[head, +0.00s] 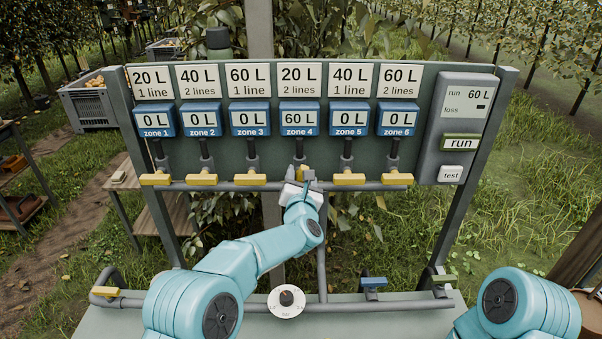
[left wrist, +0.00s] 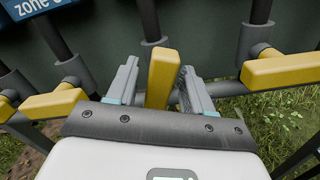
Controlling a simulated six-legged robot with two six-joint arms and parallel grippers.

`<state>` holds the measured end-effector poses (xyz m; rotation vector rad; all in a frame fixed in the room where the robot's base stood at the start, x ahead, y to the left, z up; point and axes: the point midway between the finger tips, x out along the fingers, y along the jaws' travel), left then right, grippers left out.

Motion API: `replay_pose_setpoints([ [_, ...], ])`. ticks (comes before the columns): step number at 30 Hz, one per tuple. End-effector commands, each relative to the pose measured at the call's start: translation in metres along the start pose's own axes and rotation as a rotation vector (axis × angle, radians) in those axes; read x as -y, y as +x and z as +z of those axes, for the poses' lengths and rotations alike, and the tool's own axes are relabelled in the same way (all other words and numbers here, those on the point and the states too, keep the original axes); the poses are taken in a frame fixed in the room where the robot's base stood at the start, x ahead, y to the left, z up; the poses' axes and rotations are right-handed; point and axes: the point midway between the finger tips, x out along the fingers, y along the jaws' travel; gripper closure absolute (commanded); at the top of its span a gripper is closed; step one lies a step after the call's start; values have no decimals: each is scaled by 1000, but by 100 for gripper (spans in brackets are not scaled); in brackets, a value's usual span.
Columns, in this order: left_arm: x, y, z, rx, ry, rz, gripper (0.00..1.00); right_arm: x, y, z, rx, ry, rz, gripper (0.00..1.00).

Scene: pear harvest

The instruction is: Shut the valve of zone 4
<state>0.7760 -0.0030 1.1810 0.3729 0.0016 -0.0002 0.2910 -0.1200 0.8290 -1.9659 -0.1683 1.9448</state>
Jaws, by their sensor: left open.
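The zone 4 valve has a yellow lever (left wrist: 162,75) that stands lengthwise in the left wrist view, unlike the crosswise levers beside it. In the head view only a bit of this lever (head: 303,171) shows, below the zone 4 meter (head: 299,118) reading 60 L. My left gripper (head: 301,183) is at this valve. In the left wrist view my left gripper (left wrist: 159,72) is open, one finger on each side of the lever, with a narrow gap at both sides. My right gripper is out of view.
Crosswise yellow levers of zone 3 (head: 250,179) and zone 5 (head: 348,179) flank the gripper closely. Other zone meters read 0 L. A control box (head: 459,130) with run and test buttons is at the right. A lower pipe carries a round dial (head: 286,302) and a blue valve (head: 374,283).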

Motion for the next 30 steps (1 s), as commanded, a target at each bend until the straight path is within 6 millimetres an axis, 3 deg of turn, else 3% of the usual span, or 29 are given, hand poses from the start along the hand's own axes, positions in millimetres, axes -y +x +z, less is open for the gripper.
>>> replay_pose_setpoints([
  [8,0,1,0,0,1,0,49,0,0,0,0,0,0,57],
  [12,0,1,0,0,1,0,94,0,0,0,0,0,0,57],
  [13,0,1,0,0,1,0,100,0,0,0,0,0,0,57],
  [23,1,1,-2,1,31,0,100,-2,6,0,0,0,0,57],
  [30,4,0,-4,3,162,-1,100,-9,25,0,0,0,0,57],
])
